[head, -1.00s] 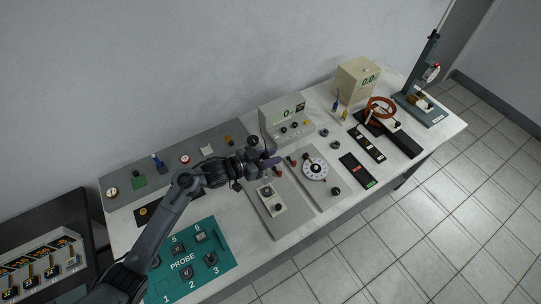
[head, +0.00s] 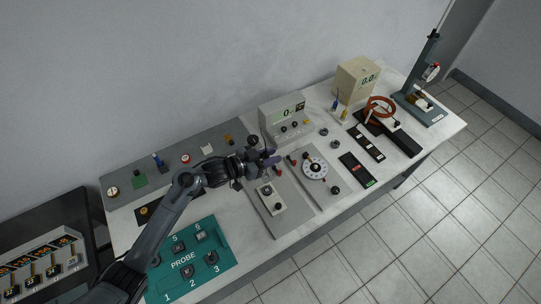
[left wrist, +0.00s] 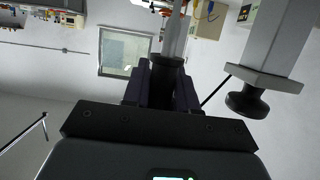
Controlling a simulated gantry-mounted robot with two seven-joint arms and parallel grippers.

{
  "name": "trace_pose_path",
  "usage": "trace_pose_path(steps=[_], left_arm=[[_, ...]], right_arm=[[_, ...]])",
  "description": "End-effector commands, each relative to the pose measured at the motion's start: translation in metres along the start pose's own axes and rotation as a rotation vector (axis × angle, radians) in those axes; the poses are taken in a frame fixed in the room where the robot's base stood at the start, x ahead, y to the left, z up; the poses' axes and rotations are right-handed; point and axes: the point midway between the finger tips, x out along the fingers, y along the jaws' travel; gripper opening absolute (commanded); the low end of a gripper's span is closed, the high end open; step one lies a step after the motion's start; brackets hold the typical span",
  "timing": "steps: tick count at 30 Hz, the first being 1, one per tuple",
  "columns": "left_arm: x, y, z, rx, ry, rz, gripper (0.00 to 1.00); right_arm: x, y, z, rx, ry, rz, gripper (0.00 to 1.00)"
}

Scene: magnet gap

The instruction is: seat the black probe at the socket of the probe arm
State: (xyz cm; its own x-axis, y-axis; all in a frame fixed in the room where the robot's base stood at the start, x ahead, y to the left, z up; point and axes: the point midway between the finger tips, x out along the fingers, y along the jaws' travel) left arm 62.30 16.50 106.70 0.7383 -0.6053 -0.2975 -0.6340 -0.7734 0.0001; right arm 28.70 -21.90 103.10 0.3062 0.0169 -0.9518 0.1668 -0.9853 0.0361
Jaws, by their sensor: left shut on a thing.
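My left gripper (head: 271,160) hangs over the middle of the bench, beside the grey meter box. In the left wrist view, its two dark purple fingers (left wrist: 161,88) are shut around a black cylindrical piece (left wrist: 167,66), apparently the black probe, with a light grey shaft running up from it. The head view does not show the held piece clearly. A grey post with a black knob (left wrist: 248,101) stands to the right of the fingers in the left wrist view, apart from them. I cannot clearly make out the probe arm's socket. My right gripper is not in view.
A teal PROBE mat (head: 193,258) with several dark pieces lies at front left. The grey meter box (head: 285,119) stands behind the gripper.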

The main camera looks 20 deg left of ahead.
Motion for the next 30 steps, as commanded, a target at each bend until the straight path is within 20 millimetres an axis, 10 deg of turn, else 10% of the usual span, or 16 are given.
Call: trace_pose_path(steps=[30], left_arm=[[-0.0001,-0.0002,0.0006,0.000,0.000,0.000,0.00]], right_arm=[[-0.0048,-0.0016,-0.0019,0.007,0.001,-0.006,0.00]])
